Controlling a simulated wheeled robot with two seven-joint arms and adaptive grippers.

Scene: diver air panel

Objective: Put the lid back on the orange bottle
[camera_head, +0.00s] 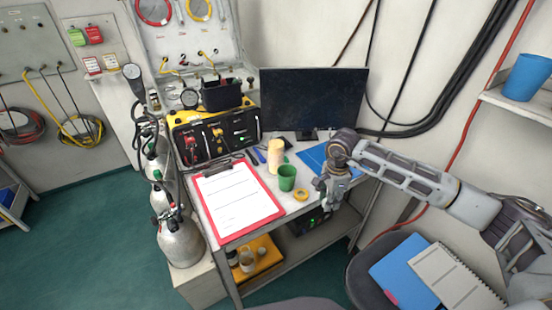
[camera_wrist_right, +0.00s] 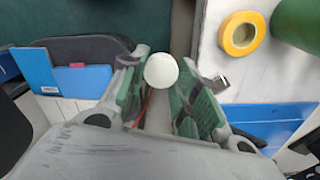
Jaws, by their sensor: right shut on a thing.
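A pale orange-cream bottle (camera_head: 275,158) stands upright on the workbench, just behind a green cup (camera_head: 287,178). Its top is too small to make out clearly. My right gripper (camera_head: 327,198) is at the bench's right front, to the right of the cup and the bottle and apart from both. In the right wrist view a round white lid (camera_wrist_right: 161,70) sits between the fingertips of the right gripper (camera_wrist_right: 160,85), which is shut on it. The bottle does not show in that view. My left gripper is not in view.
A yellow tape roll (camera_head: 300,194) lies between cup and gripper. A red clipboard (camera_head: 238,200) fills the bench's front left. A monitor (camera_head: 313,98) and an air panel case (camera_head: 215,135) stand behind. A blue folder (camera_head: 324,158) lies at right. A chair (camera_head: 365,270) stands below.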

